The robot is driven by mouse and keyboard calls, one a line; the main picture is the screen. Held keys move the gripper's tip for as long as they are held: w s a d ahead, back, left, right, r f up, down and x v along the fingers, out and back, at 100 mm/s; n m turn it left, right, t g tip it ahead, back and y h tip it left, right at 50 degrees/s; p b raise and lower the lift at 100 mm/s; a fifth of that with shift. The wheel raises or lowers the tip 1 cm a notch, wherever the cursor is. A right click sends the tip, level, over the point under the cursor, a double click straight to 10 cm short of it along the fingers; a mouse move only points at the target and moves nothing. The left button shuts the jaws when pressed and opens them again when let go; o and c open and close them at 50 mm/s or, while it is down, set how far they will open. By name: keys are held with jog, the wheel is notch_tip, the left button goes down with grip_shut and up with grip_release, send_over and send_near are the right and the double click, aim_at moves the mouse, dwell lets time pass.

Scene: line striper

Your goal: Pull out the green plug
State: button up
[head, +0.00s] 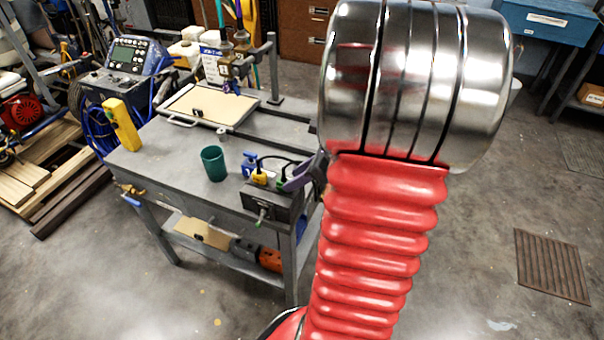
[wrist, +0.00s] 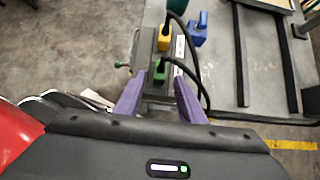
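The green plug (wrist: 159,66) sits in a dark socket box (head: 268,207) on the near right corner of the grey workbench. It also shows in the head view (head: 281,184), with a black cable on it. A yellow plug (wrist: 164,38) sits beside it in the same box. My gripper (wrist: 160,78) is open, its two purple fingers pointing at the box. In the wrist view the green plug lies between and just ahead of the fingertips; I cannot tell whether they touch it. In the head view my arm hides part of the gripper (head: 303,176).
A blue object (wrist: 197,28) is on the bench just beyond the box. A green cup (head: 213,163), a yellow device (head: 122,125) and a framed board (head: 212,104) are also on the bench. Black cables loop close to my right finger. The floor right of the bench is mostly clear.

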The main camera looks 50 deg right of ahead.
jog(key=shift+x, duration=1.8)
grip_shut()
